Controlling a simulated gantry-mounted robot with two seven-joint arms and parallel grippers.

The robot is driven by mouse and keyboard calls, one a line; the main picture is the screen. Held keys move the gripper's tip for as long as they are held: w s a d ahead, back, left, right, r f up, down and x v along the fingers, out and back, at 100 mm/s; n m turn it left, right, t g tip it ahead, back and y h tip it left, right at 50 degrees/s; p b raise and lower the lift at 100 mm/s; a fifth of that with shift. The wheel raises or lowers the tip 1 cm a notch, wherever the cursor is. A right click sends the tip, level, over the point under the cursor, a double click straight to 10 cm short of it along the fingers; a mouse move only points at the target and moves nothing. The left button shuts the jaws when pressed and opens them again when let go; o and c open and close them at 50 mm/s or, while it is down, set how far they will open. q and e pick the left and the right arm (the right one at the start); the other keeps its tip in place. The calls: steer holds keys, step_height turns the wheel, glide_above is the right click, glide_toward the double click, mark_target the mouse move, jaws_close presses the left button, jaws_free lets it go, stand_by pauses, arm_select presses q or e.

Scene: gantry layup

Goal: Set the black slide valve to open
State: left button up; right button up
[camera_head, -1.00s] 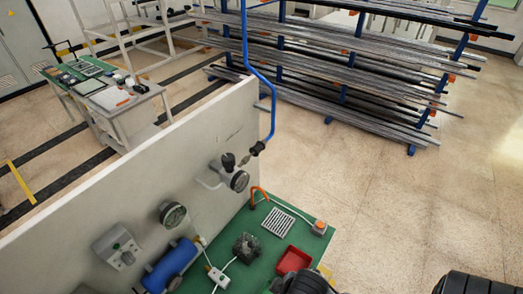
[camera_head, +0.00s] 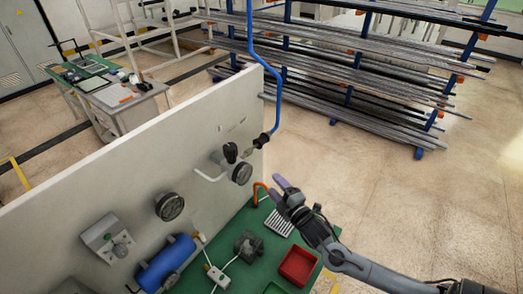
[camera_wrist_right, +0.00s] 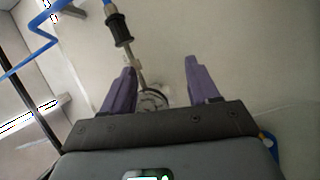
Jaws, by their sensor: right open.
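My right gripper (camera_head: 277,189), with purple fingers, is open and empty, below and right of the valve in the head view. In the wrist view its two fingers (camera_wrist_right: 160,68) stand wide apart, and the valve lies beyond and left of them, untouched. Its sleeve position cannot be told. My left gripper is not in view.
A gauge (camera_head: 242,172) and a black knob (camera_head: 231,152) sit beside the valve on the white panel (camera_head: 130,150). Below, a green bench top (camera_head: 262,252) carries a red tray (camera_head: 297,266) and a dark block (camera_head: 248,245).

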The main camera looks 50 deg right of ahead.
mark_target(261, 141)
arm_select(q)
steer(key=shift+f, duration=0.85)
arm_select(e)
steer(key=w+d+r, duration=0.2)
steer(key=w, duration=0.2)
steer(key=w+d+r+n+t, duration=0.1)
steer(key=w+d+r, duration=0.1)
steer(key=w, duration=0.3)
steer(key=w+d+r+n+t, duration=0.1)
steer(key=w+d+r, duration=0.1)
steer(key=w+d, duration=0.2)
steer(key=shift+w+d+r+h, duration=0.2)
steer(key=shift+w+r+h, duration=0.1)
steer(key=shift+w, duration=0.4)
steer(key=shift+c, duration=0.2)
jaws_close()
